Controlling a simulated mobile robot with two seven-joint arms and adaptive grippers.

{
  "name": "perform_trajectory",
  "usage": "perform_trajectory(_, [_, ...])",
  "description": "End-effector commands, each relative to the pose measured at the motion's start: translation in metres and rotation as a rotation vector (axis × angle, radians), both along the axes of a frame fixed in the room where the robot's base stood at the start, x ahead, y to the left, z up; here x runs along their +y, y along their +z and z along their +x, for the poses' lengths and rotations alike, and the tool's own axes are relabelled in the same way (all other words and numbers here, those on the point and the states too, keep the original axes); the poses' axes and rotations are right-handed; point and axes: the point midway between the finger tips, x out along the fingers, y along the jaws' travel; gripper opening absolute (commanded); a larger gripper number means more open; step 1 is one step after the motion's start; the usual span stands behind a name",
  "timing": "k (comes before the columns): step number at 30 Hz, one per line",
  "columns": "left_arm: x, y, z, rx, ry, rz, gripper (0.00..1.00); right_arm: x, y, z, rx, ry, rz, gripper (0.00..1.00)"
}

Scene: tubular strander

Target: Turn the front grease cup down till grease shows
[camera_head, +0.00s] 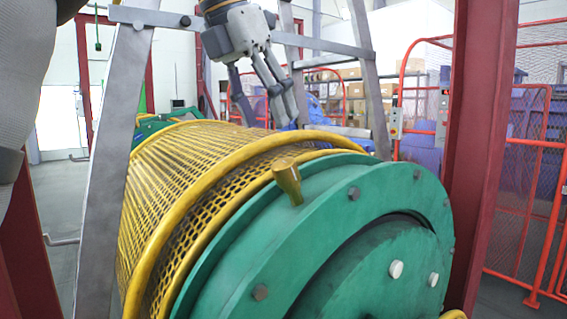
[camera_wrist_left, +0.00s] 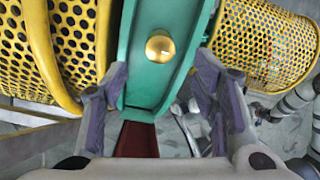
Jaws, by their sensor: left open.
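The brass grease cup (camera_head: 288,180) stands tilted on the rim of the green end ring (camera_head: 330,215). It also shows from above in the left wrist view (camera_wrist_left: 160,46), as a round gold cap on the green band. No grease can be made out around it. My left gripper (camera_head: 266,105) is open and empty, above and behind the cup in the head view, apart from it. In the left wrist view its two fingers (camera_wrist_left: 162,105) are spread, with the cup beyond the gap between them. My right gripper is not in view.
Yellow mesh guards (camera_head: 185,185) with tubular rims lie against the green ring. A grey metal frame (camera_head: 112,130) rises on the left and behind. A dark red post (camera_head: 478,130) and orange-red mesh fencing (camera_head: 535,190) stand on the right.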

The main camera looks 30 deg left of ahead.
Motion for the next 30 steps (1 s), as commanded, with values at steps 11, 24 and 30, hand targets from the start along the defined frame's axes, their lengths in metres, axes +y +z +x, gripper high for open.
perform_trajectory(11, [-0.013, -0.082, 0.032, 0.005, -0.001, 0.000, 0.54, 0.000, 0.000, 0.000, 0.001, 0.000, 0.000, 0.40])
perform_trajectory(24, [-0.015, -0.093, 0.037, 0.002, -0.001, 0.002, 0.42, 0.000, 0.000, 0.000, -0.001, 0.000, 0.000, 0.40])
perform_trajectory(30, [-0.015, -0.093, 0.037, 0.002, -0.001, 0.002, 0.06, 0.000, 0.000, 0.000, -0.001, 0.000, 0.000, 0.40])
